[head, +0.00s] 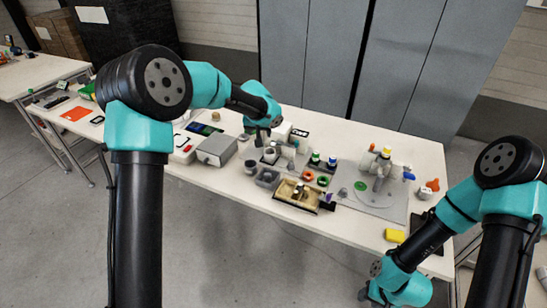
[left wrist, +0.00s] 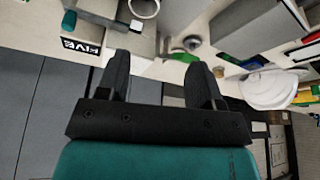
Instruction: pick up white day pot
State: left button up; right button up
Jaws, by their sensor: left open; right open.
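My left gripper (head: 262,135) is over the back of the table. Its two black fingers (left wrist: 160,80) are apart in the left wrist view, with nothing between them. A cup with a pale rim (left wrist: 143,8) shows at the top of that view, beyond the fingers. In the head view small cups (head: 251,167) stand just in front of the gripper. I cannot tell which one is the white day pot. A small round item (left wrist: 190,43) lies beyond the right finger. My right arm (head: 400,285) hangs low at the bottom right, and its fingertips do not show.
A grey box (head: 216,149) stands left of the cups, and a tan tray (head: 297,196) in front right. A grey mat (head: 380,205) carries more parts. A white rounded object (left wrist: 268,90) is at the right of the wrist view. Tall lockers (head: 400,60) stand behind the table.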

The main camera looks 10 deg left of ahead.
pick_arm(q)
jog(key=d, duration=0.1)
jog(key=d+r, duration=0.1)
jog(key=shift+d, duration=0.35)
jog(key=shift+f, duration=0.2)
send_near(270, 151)
jog(key=f, duration=0.2)
jog(key=shift+s+d+f, duration=0.1)
jog(key=shift+s+f, duration=0.2)
jog(key=shift+s, duration=0.05)
jog(key=shift+f, duration=0.1)
jog(key=shift+x, duration=2.5)
jog(key=shift+w, duration=0.15)
jog(key=shift+c, duration=0.2)
jog(key=c, duration=0.5)
